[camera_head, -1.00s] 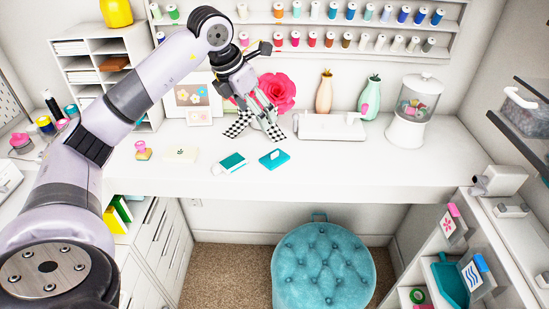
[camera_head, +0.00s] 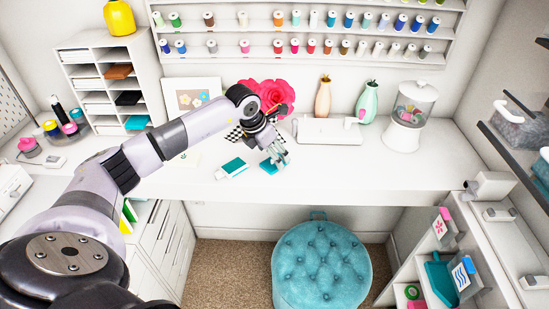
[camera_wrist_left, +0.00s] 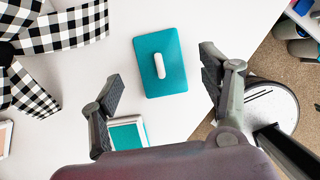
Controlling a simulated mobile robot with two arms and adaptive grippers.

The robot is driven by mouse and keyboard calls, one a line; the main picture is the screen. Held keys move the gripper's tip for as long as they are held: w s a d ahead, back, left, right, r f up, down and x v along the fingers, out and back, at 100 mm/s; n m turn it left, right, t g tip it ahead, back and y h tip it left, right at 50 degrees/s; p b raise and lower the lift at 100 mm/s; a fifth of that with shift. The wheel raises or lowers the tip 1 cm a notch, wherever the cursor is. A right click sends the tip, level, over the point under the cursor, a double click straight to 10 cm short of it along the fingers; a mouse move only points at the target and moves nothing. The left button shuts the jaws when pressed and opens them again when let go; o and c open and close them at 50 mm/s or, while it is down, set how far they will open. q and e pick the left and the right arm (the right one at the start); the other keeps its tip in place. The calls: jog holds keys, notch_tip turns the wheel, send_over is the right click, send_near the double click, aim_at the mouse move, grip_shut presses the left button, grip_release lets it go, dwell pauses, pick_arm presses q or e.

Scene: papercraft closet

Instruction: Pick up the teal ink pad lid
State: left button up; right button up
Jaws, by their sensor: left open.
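The teal ink pad lid (camera_head: 266,168) lies flat on the white desk. In the left wrist view the lid (camera_wrist_left: 170,82) is a teal rectangle with a short white handle on top. My left gripper (camera_head: 279,161) is low over the desk at the lid, partly covering it. In the left wrist view the open, empty fingers (camera_wrist_left: 160,76) frame the lid, one on each side and apart from it. The ink pad (camera_head: 232,168), teal with a white border, lies left of the lid. It shows partly behind my gripper in the wrist view (camera_wrist_left: 127,134).
A checkered bow (camera_wrist_left: 60,32) and a pink paper flower (camera_head: 270,92) stand behind the lid. A white machine (camera_head: 330,131) is at the back right. The desk (camera_head: 370,165) is clear right of the lid. A teal tufted stool (camera_head: 321,266) stands below the front edge.

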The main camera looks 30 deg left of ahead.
pick_arm(q)
jog(key=shift+x, duration=1.1)
jog(key=c, duration=1.4)
pick_arm(e)
jog(key=shift+r, duration=0.45)
pick_arm(q)
jog(key=shift+r, duration=0.15)
